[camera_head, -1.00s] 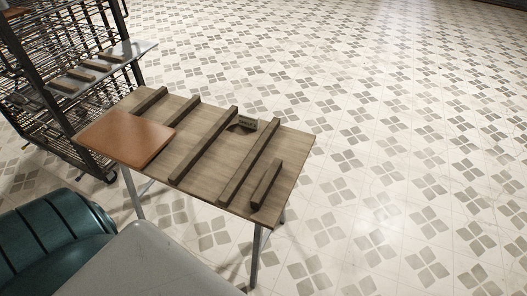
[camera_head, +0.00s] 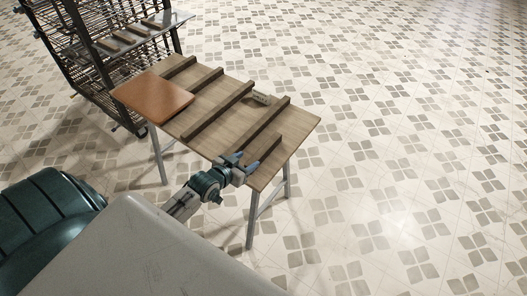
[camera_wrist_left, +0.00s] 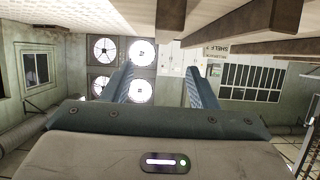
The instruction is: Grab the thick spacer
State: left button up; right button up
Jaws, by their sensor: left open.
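Several dark wooden strips lie across the wooden table (camera_head: 224,115). My left gripper (camera_head: 240,158) is at the table's front right edge, fingers apart and empty, partly covering the short strip's near end. In the left wrist view, the two fingers (camera_wrist_left: 158,85) are spread, and a wooden strip's end (camera_wrist_left: 171,20) hangs at the top, between them in direction but not gripped. My right gripper is not in view.
An orange-brown board (camera_head: 152,97) lies on the table's left end. A small block (camera_head: 262,98) sits near the back edge. A wire rack (camera_head: 95,55) with a shelf of strips stands at back left. The tiled floor to the right is clear.

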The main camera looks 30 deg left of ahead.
aim_at(263, 150)
pick_arm(q)
jog(key=x, duration=0.5)
jog(key=shift+w+d, duration=0.1)
jog(key=shift+w, duration=0.05)
jog(key=x, duration=0.4)
jog(key=shift+w+a+f, duration=0.2)
jog(key=shift+a+f, duration=0.15)
jog(key=shift+f, duration=0.05)
jog(key=shift+w+f, duration=0.1)
jog(key=shift+w, duration=0.1)
jog(key=c, duration=1.1)
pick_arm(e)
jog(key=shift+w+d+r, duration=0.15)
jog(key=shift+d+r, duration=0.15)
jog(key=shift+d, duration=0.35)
